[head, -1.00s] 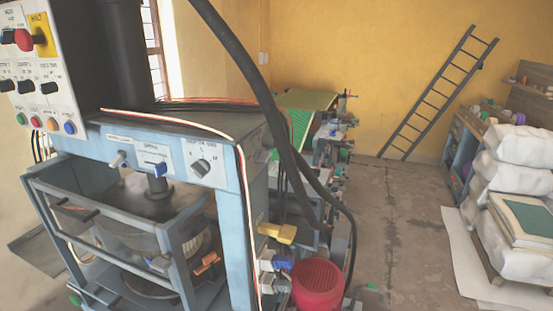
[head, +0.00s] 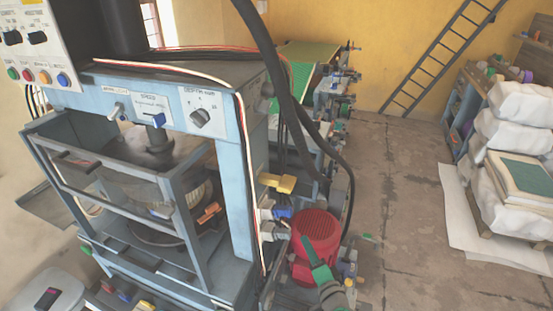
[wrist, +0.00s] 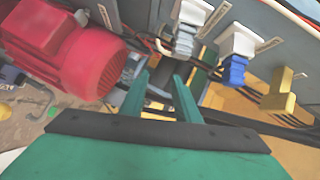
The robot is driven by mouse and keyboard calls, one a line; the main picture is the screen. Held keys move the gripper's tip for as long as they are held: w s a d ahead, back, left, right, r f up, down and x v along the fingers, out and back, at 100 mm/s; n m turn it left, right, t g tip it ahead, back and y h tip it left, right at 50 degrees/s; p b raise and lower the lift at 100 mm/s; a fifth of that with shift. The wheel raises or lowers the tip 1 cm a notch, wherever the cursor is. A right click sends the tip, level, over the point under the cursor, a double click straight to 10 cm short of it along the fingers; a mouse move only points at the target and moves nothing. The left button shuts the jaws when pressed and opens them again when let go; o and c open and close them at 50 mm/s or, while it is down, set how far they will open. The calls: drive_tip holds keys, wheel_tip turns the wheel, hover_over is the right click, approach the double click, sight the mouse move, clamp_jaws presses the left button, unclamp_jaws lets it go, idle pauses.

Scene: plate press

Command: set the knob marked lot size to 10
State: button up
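No label that I can read says lot size. Two dark knobs (head: 37,38) sit on the white panel (head: 70,46) at the upper left, partly cut off by the frame. A separate grey knob (head: 200,118), with a label that seems to read depth mm, is on the blue press front. My gripper (wrist: 161,74) shows two green fingers with a gap between them and nothing held. In the head view it seems to be the green piece (head: 318,272) in front of the red motor, well right of and below the knobs.
The red motor (head: 316,238) is close to my gripper and also shows in the wrist view (wrist: 60,45). A yellow handle (head: 277,183) and blue and grey connectors (head: 275,214) stick out of the press side. Open floor (head: 400,220) lies right.

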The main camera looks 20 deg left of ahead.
sight(269, 108)
drive_tip(key=w+a+r+n+g+y, duration=0.1)
drive_tip(key=w+r+n+g+y, duration=0.2)
drive_tip(key=r, duration=0.9)
drive_tip(key=w+a+r+n+g+y, duration=0.15)
drive_tip(key=w+r+y, duration=0.25)
drive_tip(key=r, duration=0.7)
drive_tip(key=s+d+r+n+g+y, duration=0.1)
drive_tip(key=s+r+n+g, duration=0.15)
drive_tip(key=r, duration=0.45)
drive_tip(key=s+r+n+g, duration=0.1)
drive_tip(key=r+n+g, duration=0.15)
drive_tip(key=r, duration=0.55)
drive_tip(key=s+d+r+n+g+y, duration=0.1)
drive_tip(key=s+r+n+g, duration=0.1)
drive_tip(key=r+g, duration=0.35)
drive_tip(key=a, duration=0.3)
drive_tip(key=a+r+t, duration=0.1)
drive_tip(key=a, duration=0.3)
drive_tip(key=a+t, duration=0.1)
drive_tip(key=a, duration=0.2)
drive_tip(key=shift+w+a+r, duration=0.25)
drive_tip(key=shift+a+r, duration=0.05)
drive_tip(key=shift+a, duration=0.1)
clamp_jaws()
